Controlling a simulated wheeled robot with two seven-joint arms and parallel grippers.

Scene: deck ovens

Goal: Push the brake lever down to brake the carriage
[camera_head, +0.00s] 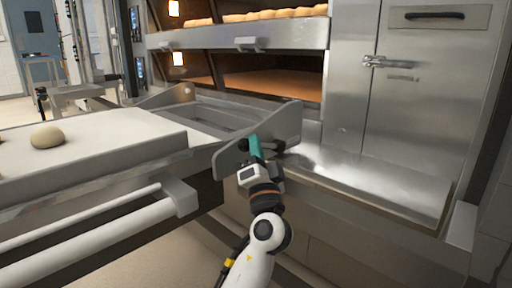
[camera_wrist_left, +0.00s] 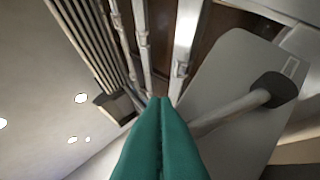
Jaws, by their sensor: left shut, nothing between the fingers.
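The brake lever (camera_wrist_left: 235,109) is a grey rod with a black knob (camera_wrist_left: 272,90) in the left wrist view. It lies in front of a grey side plate (camera_wrist_left: 205,80) of the carriage, and its lower end is hidden behind my fingers. In the head view the dark knob (camera_head: 272,146) shows small beside the side plate (camera_head: 287,121). My left gripper (camera_head: 254,145) has teal fingers, shut and empty, close to the lever; I cannot tell whether they touch it. The fingertips also show in the left wrist view (camera_wrist_left: 160,101). My right gripper is out of view.
The carriage's pale loading bed (camera_head: 95,130) carries a dough ball (camera_head: 47,135) at left, with a white rail (camera_head: 85,240) below. Deck ovens (camera_head: 245,44) with loaves stand behind. A steel ledge (camera_head: 375,190) lies to the right. Some floor shows below the carriage.

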